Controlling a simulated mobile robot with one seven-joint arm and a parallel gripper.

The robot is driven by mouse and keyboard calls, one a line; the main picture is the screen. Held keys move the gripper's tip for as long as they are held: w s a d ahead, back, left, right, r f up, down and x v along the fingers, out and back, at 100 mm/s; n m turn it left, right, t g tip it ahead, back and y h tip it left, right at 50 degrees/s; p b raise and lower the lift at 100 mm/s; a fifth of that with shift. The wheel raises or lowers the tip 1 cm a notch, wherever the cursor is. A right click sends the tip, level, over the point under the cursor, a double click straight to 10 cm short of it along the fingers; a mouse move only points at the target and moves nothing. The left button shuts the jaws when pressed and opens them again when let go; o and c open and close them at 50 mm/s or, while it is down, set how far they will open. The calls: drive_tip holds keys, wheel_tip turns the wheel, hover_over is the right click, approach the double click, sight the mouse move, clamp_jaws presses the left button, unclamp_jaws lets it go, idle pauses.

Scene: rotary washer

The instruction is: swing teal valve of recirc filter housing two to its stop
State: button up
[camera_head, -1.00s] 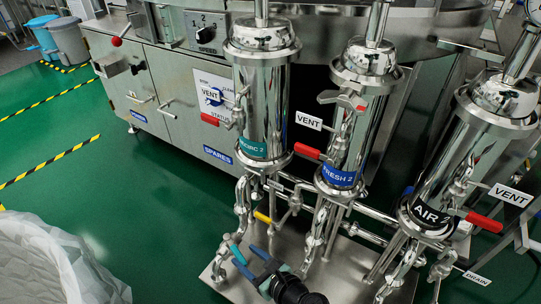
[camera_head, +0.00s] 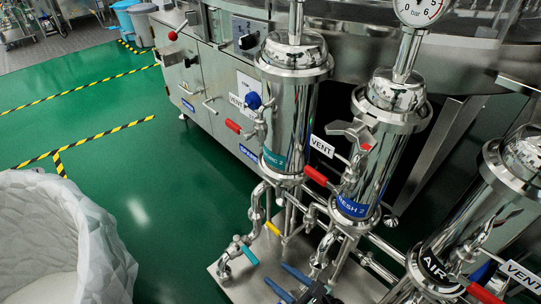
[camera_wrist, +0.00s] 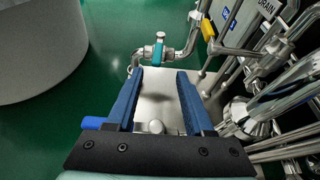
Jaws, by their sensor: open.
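The recirc 2 filter housing (camera_head: 290,115) is a polished upright cylinder with a teal label. Below it, on the low pipe at the left, is a valve with a teal lever (camera_head: 249,256). In the wrist view the teal lever (camera_wrist: 157,53) shows just beyond the fingertips, roughly centred between them, with its pipe running to both sides. My gripper (camera_head: 285,280) has blue fingers and is partly cut off by the bottom edge in the head view. In the wrist view my gripper (camera_wrist: 160,74) is open, empty and apart from the lever.
The fresh 2 housing (camera_head: 385,140) and air housing (camera_head: 485,215) stand to the right, with red vent levers. A yellow lever (camera_head: 273,228) is close by the teal one. A white-lined bin (camera_head: 60,230) stands at left. Green floor (camera_head: 185,210) is clear between.

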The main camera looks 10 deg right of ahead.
drive_tip(key=p+v, duration=0.1)
drive_tip(key=v, duration=0.3)
drive_tip(key=shift+w+r+p, duration=0.1)
drive_tip(key=shift+r+p, duration=0.1)
drive_tip(key=shift+p, duration=0.2)
drive_tip(key=w+a+r+n+h, duration=0.1)
drive_tip(key=w+r+n, duration=0.3)
drive_tip(key=r+n, duration=0.2)
drive_tip(key=w+a+r+n+h, duration=0.1)
drive_tip(key=w+r+n+h, duration=0.1)
drive_tip(key=w+r+n, duration=0.2)
drive_tip(key=w+a+r+n+t+h, duration=0.1)
drive_tip(key=w+r+n, duration=0.4)
drive_tip(key=r+n, duration=0.5)
drive_tip(key=shift+a+r+h+p, duration=0.4)
drive_tip(key=shift+r+h+p, duration=0.1)
drive_tip(key=shift+r, duration=1.5)
drive_tip(key=shift+c, duration=0.3)
